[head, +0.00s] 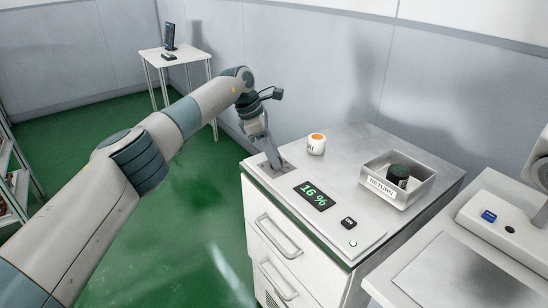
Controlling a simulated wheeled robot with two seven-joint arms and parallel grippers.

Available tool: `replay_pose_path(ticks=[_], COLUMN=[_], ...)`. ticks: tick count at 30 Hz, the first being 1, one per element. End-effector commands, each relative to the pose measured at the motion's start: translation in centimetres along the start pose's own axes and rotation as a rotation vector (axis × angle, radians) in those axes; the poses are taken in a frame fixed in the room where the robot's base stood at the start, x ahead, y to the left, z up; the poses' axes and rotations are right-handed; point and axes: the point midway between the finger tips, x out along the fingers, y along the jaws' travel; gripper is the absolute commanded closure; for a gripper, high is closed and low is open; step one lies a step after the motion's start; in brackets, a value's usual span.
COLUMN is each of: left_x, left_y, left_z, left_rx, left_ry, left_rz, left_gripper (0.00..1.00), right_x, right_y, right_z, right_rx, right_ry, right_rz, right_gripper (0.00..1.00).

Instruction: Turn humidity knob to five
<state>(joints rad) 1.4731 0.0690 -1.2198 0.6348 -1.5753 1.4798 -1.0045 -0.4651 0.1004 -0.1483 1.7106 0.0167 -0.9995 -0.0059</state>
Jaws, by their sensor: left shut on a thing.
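My left gripper (276,163) reaches down to the left end of the control panel on the white cabinet (378,245). It is shut on the humidity knob, which is mostly hidden by the fingers, so its pointer and scale cannot be read. The dark display (314,196) beside it shows 16 % in green digits. My right gripper is not in view.
A white jar with an orange top (316,144) stands behind the panel. A metal tray marked RETURN (422,195) holds a dark round container (398,175). A small black button (348,223) and a lit round button (352,243) sit at the panel's right end.

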Motion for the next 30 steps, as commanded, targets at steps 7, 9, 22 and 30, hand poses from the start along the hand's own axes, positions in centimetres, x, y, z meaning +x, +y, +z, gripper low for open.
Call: replay_pose_path(ticks=[7,9,22,30], left_x=[-0.13,-0.11,-0.12,-0.06], left_y=[0.12,0.15,0.2,0.19], left_z=[0.03,0.01,-0.01,0.0], left_rx=[0.063,0.078,0.154,0.182], left_ry=[0.0,0.001,0.002,0.002], left_rz=[-0.024,-0.03,-0.062,-0.074], left_gripper=[0.94,0.94,0.94,0.94], right_x=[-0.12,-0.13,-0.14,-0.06], right_y=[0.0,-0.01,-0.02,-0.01], right_z=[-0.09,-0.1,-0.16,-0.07], right_rx=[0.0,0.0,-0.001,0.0], right_ry=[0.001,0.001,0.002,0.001], right_rz=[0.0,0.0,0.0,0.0], right_gripper=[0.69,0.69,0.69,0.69])
